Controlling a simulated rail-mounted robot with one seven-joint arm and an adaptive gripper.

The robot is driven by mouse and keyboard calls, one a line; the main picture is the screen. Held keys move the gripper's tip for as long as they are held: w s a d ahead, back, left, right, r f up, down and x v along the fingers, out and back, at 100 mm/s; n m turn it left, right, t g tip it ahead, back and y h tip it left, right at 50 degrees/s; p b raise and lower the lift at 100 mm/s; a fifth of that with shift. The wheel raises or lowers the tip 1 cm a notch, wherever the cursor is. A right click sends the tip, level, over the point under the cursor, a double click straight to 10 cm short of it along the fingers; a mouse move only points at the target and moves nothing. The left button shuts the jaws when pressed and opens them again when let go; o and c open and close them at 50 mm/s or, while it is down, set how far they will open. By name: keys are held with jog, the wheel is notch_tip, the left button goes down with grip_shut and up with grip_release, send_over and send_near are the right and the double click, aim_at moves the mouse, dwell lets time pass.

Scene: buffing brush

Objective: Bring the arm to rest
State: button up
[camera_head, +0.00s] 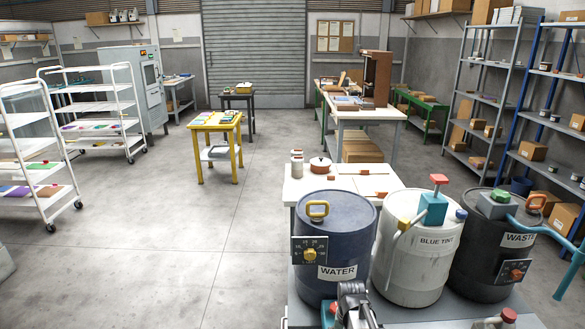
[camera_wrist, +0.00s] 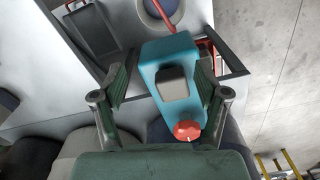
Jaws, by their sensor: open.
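My gripper (camera_head: 352,305) shows at the bottom edge of the head view, in front of the drums; only part of it is seen there. In the wrist view my gripper (camera_wrist: 161,86) has its two fingers spread wide apart. A teal block (camera_wrist: 167,55) with a grey piece and a red knob (camera_wrist: 187,130) shows between and beyond the fingers. I see no contact with the fingers, and the distance is hard to tell. Nothing is visibly held.
A blue WATER drum (camera_head: 335,235), a white BLUE TINT drum (camera_head: 415,265) and a black WASTE drum (camera_head: 482,262) stand close before me. Behind them is a white table (camera_head: 300,190). A yellow table (camera_head: 215,125) stands farther back. The floor at left (camera_head: 150,230) is clear.

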jog(key=s+f+n+g, duration=0.1)
jog(key=s+f+g, duration=0.1)
jog(key=s+f, duration=0.5)
jog(key=s+f+n+g, duration=0.1)
jog(key=s+f, duration=0.7)
jog(key=s, duration=1.1)
jog(key=s+f+n+g, duration=0.1)
jog(key=s+f+g, duration=0.2)
jog(key=s+f, duration=0.4)
jog(key=s, duration=0.6)
jog(key=shift+s+f+g, duration=0.15)
jog(key=shift+s+g, duration=0.15)
jog(key=shift+g, duration=0.1)
